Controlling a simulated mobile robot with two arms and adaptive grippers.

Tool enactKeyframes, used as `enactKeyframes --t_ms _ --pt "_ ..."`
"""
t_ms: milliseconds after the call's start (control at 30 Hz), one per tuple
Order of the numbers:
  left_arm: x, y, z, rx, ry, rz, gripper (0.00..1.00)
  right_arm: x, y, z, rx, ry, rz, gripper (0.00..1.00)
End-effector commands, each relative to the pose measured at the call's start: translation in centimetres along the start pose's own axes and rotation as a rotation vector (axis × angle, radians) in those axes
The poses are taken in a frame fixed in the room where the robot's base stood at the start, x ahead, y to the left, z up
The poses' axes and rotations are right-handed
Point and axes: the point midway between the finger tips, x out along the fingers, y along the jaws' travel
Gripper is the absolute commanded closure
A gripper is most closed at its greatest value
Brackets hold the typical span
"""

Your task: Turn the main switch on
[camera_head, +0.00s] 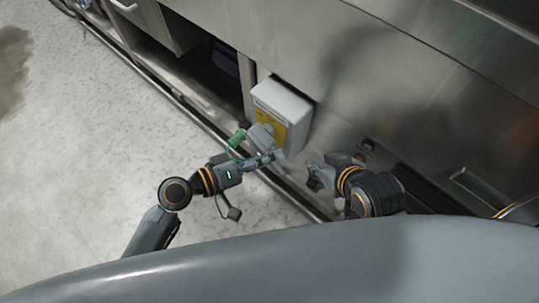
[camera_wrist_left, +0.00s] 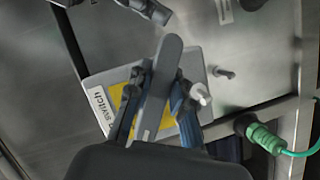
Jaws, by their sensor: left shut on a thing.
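The main switch box (camera_head: 284,98) is a pale grey box with a yellow panel, mounted on the steel machine front. In the left wrist view the box (camera_wrist_left: 98,88) carries a white label reading "switch". Its long grey handle (camera_wrist_left: 170,60) stands across the yellow panel, tilted slightly in the picture. My left gripper (camera_head: 268,159) is at the box, and its fingers (camera_wrist_left: 160,85) are shut on the handle, one on each side. My right gripper (camera_head: 318,177) is to the right of the box, apart from it; its finger opening is not clear.
A green connector with a cable (camera_wrist_left: 265,138) is beside the box in the left wrist view; it also shows in the head view (camera_head: 236,139). An open dark compartment (camera_head: 210,72) lies left of the box. The pale floor (camera_head: 90,150) at left is clear.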

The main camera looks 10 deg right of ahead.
Motion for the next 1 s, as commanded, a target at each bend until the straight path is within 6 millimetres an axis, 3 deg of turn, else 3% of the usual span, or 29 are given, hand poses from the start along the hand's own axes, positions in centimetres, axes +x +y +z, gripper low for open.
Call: enactKeyframes --t_ms 667,700,800,1000 --pt "0.0 -0.41 0.02 0.067 -0.001 -0.029 1.0 0.04 -0.06 -0.25 -0.001 0.013 -0.001 0.66" --pt "0.0 -0.41 0.02 0.067 -0.001 -0.029 0.73 0.04 -0.06 -0.25 -0.001 0.013 -0.001 0.66" --pt "0.0 -0.4 0.02 0.067 -0.001 -0.029 0.55 0.04 -0.06 -0.25 -0.001 0.013 -0.001 0.66" --pt "0.0 -0.38 0.01 0.066 -0.001 -0.028 0.55 0.03 -0.06 -0.24 -0.001 0.012 -0.001 0.66"
